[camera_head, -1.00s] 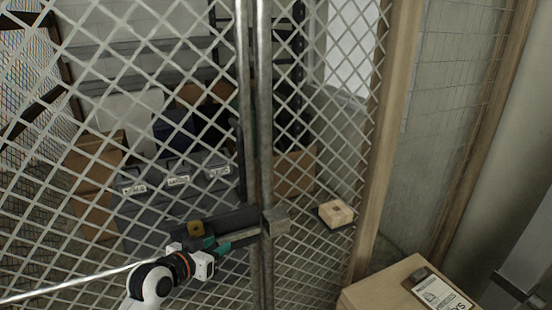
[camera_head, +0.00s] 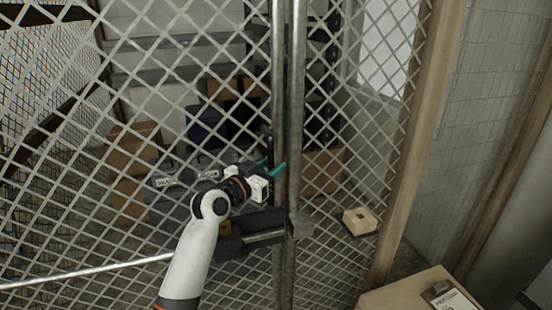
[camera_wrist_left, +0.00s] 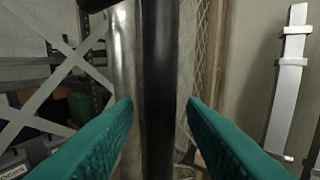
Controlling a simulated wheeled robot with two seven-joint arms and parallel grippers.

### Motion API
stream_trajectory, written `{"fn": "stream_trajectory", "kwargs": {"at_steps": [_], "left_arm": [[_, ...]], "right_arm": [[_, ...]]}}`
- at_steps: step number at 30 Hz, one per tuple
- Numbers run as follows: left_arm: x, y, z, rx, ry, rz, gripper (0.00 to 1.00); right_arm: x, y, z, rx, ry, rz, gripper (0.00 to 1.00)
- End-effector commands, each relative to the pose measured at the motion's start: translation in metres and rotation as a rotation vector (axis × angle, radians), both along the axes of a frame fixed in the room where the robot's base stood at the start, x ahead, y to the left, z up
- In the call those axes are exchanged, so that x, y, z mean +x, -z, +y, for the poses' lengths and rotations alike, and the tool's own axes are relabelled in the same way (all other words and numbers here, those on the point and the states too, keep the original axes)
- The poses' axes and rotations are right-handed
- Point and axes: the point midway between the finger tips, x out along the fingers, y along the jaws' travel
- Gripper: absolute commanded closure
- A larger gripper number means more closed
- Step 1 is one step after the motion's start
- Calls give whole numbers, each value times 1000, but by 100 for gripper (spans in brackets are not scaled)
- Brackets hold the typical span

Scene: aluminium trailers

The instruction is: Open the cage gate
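The cage gate is a wire-mesh panel (camera_head: 100,195) with a metal edge post (camera_head: 279,90), standing beside the fixed post (camera_head: 297,90) with little gap between them. A dark latch (camera_head: 250,222) sits on the gate below my gripper, near a metal block (camera_head: 301,225) on the fixed post. I cannot tell whether its bolt is engaged. My left gripper (camera_head: 276,169) is at the gate's edge, above the latch. In the left wrist view my left gripper (camera_wrist_left: 160,110) has its green fingers apart, with a dark vertical handle bar (camera_wrist_left: 160,90) between them. My right gripper is out of view.
Cardboard boxes (camera_head: 135,150) and dark bins stand behind the mesh. A wooden post (camera_head: 405,160) is right of the gate. A cardboard box (camera_head: 400,292) with a clipboard (camera_head: 450,298) is at the lower right. A small beige block (camera_head: 359,221) shows beyond the mesh.

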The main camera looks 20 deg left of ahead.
Motion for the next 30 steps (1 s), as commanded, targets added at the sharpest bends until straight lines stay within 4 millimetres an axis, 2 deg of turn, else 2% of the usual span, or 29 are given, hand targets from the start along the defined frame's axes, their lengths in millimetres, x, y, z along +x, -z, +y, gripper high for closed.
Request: {"fn": "stream_trajectory", "kwargs": {"at_steps": [6, 15, 16, 21, 23, 30], "left_arm": [[18, 0, -7, 2, 0, 1, 62], [20, 1, -8, 1, 0, 1, 62], [20, 1, -8, 1, 0, 1, 64], [20, 1, -8, 1, 0, 1, 92], [20, 1, -8, 1, 0, 1, 100], [19, 1, -8, 2, 1, 1, 100]], "right_arm": [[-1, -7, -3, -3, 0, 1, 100], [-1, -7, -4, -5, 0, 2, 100], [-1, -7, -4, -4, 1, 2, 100], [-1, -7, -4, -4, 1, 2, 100], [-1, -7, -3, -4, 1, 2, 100], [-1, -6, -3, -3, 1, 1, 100]]}}
